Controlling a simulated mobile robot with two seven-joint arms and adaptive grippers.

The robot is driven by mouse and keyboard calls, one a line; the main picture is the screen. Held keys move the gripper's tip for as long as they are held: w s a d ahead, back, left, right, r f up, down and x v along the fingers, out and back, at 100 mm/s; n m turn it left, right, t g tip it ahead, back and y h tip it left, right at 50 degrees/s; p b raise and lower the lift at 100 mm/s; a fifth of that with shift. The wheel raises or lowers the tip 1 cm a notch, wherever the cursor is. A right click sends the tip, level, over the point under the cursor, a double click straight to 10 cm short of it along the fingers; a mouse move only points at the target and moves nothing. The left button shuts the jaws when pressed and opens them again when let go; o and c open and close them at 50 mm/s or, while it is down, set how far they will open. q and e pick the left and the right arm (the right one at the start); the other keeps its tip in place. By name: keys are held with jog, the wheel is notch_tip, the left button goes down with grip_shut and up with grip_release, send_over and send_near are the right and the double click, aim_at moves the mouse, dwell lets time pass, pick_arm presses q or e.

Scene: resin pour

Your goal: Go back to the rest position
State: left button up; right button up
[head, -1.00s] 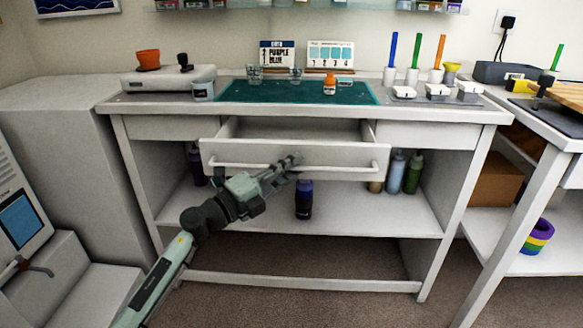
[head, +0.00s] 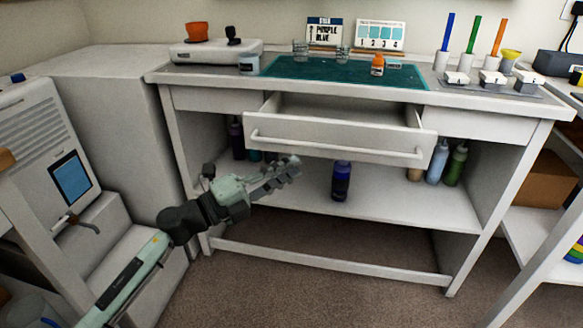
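My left gripper (head: 288,170) is in front of the workbench, its fingers pointing right and away from me. It shows below the handle (head: 340,147) of the open drawer (head: 300,132), with a visible gap between them. I see nothing in it, but its fingers overlap in this view, so its opening is unclear. My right gripper is out of view.
The drawer juts out from the workbench (head: 470,122). A dark blue bottle (head: 342,181) stands on the shelf below, with several bottles further right. A white machine with a blue screen (head: 70,178) is at the left. Carpet (head: 330,285) is clear in front.

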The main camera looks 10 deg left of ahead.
pick_arm(q)
jog(key=a+f+n+t+y, duration=0.4)
jog(key=a+f+n+y, duration=0.8)
jog(key=n, duration=0.5)
jog(key=s+a+f+n+g+y, duration=0.4)
jog(key=s+a+f+n, duration=0.1)
jog(key=f, duration=0.4)
jog(key=s+d+f+n+g, duration=0.1)
jog(key=s+f+n+g, duration=0.1)
jog(key=s+f+g, duration=0.3)
jog(key=s+d+f+n+g+h, duration=0.1)
jog(key=s+f+g, duration=0.4)
jog(key=s+f, duration=0.7)
jog(key=s+d+n, duration=0.1)
jog(key=s+n, duration=0.1)
jog(key=s, duration=0.4)
jog(key=shift+s+f+g, duration=0.2)
jog(key=shift+f+g, duration=0.2)
